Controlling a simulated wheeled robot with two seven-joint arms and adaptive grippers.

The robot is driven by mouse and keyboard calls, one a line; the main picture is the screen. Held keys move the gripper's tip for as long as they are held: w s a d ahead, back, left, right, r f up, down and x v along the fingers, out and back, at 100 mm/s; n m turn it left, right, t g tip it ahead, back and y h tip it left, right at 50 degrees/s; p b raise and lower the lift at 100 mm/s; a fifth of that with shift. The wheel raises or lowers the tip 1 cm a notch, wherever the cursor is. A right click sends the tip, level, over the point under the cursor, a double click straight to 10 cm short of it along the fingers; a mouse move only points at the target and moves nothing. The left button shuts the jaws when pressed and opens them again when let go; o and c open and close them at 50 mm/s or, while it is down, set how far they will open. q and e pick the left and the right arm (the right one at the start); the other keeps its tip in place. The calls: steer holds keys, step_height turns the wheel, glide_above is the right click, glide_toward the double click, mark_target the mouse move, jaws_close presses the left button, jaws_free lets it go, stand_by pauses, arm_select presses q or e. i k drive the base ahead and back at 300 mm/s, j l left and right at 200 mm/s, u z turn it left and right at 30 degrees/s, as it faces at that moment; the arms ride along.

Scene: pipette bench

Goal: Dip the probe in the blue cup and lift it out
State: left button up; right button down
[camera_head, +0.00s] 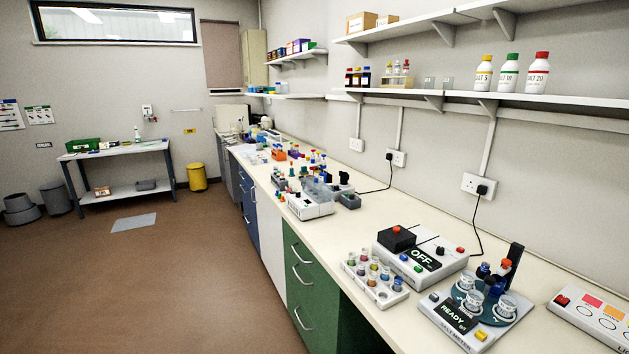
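A white meter (492,335) with a "READY" display (455,314) stands on the bench at the lower right. Its dark round turntable holds several clear cups (473,301). A dark upright post (516,262) rises at its back. Small blue and red parts (500,268) cluster in front of the post. I cannot tell which of them is the probe, or whether one cup is blue. The probe's tip cannot be made out. Neither of my grippers is in view.
A white rack (392,297) of coloured vials stands left of the meter. Behind it is a white device with an "OFF" display (424,257). A panel with coloured labels (605,322) lies at the right edge. Shelves (560,100) run above the bench.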

mark_target(506, 266)
steer(key=z, duration=1.35)
